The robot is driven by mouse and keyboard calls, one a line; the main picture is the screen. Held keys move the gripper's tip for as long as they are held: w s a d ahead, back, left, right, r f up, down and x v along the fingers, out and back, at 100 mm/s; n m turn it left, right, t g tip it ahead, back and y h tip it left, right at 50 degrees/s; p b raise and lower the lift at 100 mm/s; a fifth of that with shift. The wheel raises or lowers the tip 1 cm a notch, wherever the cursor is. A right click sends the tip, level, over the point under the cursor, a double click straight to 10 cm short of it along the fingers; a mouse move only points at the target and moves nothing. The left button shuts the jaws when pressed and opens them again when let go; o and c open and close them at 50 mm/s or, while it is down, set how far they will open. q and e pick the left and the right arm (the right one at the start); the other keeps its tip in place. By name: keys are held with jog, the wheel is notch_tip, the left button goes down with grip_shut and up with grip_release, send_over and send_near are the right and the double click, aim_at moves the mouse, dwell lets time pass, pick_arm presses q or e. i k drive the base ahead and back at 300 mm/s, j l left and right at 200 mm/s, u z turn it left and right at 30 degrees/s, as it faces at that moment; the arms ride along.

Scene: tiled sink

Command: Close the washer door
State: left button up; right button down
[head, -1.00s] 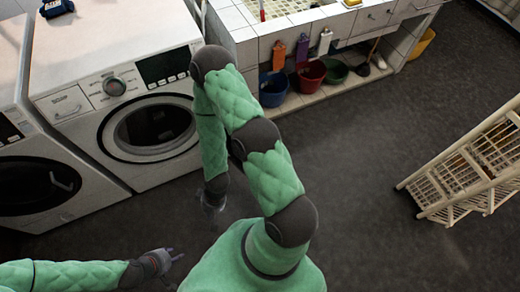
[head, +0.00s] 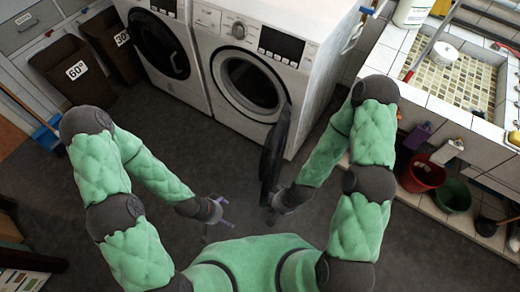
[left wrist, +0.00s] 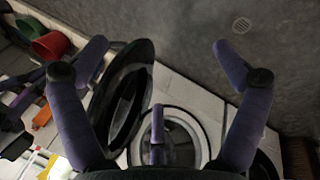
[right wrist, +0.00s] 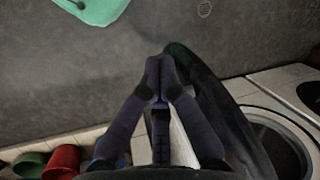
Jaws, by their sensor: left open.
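The white washer (head: 318,22) at the upper middle of the head view has its round door (head: 274,145) swung wide open, and the drum opening is exposed. The door also shows left of centre in the left wrist view (left wrist: 125,95) and on the right in the right wrist view (right wrist: 215,100). My left gripper (head: 217,220) is open and empty, to the left of the door and in front of the machines. My right gripper (head: 271,214) is beside the door's lower end. Its fingers meet at the tips in the right wrist view (right wrist: 160,62); contact with the door is unclear.
A second front-loading machine (head: 158,40) stands left of the washer. Two brown bins (head: 75,68) stand further left. The tiled sink (head: 452,85) with red (head: 422,174) and green (head: 452,195) buckets below is at the right. Dark floor is clear before the machines.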

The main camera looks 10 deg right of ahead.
aim_at(275, 159)
jog(key=k+l, duration=0.1)
jog(key=l, duration=0.9)
jog(key=k+l, duration=0.15)
jog(key=l, duration=0.35)
jog(key=i+j+u, duration=0.15)
jog(key=k+j, duration=0.05)
jog(key=j, duration=0.05)
